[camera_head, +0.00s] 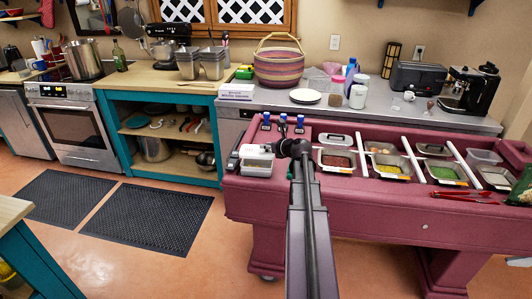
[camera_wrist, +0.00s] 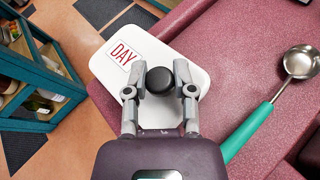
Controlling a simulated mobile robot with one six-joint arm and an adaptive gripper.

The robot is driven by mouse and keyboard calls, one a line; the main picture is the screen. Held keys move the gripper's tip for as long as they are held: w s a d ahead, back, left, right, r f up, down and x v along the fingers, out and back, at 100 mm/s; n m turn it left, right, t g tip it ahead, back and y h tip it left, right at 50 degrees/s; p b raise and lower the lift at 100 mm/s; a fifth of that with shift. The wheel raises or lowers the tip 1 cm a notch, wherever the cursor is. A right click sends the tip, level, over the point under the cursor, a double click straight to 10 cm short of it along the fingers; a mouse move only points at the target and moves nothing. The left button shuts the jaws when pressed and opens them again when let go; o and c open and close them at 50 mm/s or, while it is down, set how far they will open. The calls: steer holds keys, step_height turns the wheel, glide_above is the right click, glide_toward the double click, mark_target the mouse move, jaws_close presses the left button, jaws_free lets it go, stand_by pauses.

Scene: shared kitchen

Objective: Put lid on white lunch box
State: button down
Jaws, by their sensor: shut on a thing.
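A white lid (camera_wrist: 180,56) with rounded corners, a red "DAY" label and a black knob (camera_wrist: 160,80) fills the middle of the wrist view. My gripper (camera_wrist: 160,82) is shut on the knob, one finger on each side. A white box (camera_head: 257,165), which looks like the lunch box, stands at the left end of the pink counter in the head view. My gripper (camera_head: 284,148) is close beside it there, small and partly hidden by my arm. The lid hides what is under it in the wrist view, so I cannot tell whether it touches the box.
A ladle (camera_wrist: 262,105) with a green handle lies on the pink counter right of the lid. Food trays (camera_head: 337,162) and red tongs (camera_head: 470,195) are farther right on the counter. Blue-capped bottles (camera_head: 283,122) stand behind the box.

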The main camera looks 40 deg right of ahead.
mark_target(266, 153)
steer(key=shift+w+d, duration=0.3)
steer(key=shift+w, duration=0.3)
step_height(266, 153, down, 4)
steer(key=b, duration=0.3)
steer(key=shift+r+b, duration=0.15)
steer(key=shift+b, duration=0.2)
steer(key=shift+f+b, duration=0.3)
steer(key=shift+f+b, duration=0.3)
steer(key=shift+c, duration=2.2)
jaws_free()
steer(key=shift+r, duration=0.2)
